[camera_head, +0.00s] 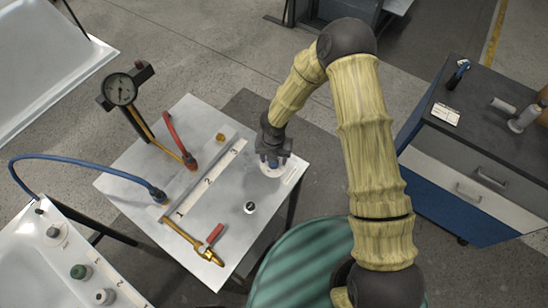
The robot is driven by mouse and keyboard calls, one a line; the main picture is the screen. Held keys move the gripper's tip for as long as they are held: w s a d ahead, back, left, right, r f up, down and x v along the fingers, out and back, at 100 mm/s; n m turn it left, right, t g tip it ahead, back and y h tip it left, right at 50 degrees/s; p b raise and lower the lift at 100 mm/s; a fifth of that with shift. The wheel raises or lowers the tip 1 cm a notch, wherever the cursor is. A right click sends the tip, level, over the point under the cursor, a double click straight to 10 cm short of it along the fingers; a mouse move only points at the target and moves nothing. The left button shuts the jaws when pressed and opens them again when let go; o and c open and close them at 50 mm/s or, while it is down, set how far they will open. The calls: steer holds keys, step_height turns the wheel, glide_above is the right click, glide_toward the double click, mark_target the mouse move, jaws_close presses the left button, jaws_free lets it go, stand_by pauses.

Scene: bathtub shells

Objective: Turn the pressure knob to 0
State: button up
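A grey metal panel (215,235) carries several fittings and stands in the middle of the view. My gripper (273,160) points down over its right part, at a round white knob or dial (271,171). The gripper hides most of this knob, so its setting cannot be read. The fingers are at or just above the knob; I cannot tell whether they touch it or how far they are closed. A second small knob, white with a dark centre (250,208), sits nearer the front of the panel. A round pressure gauge (120,89) stands behind the panel at the left; its reading is too small to tell.
A red hose (175,135) and a blue hose (85,167) join the panel. A brass valve with a red handle (215,233) lies at its front. A white bathtub shell (45,70) is at upper left, another panel (70,240) lower left, and a drawer cabinet (480,140) at right.

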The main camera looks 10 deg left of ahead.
step_height(320, 180, up, 17)
steer(key=b, duration=0.1)
steer(key=shift+r, duration=0.2)
stand_by(0.6)
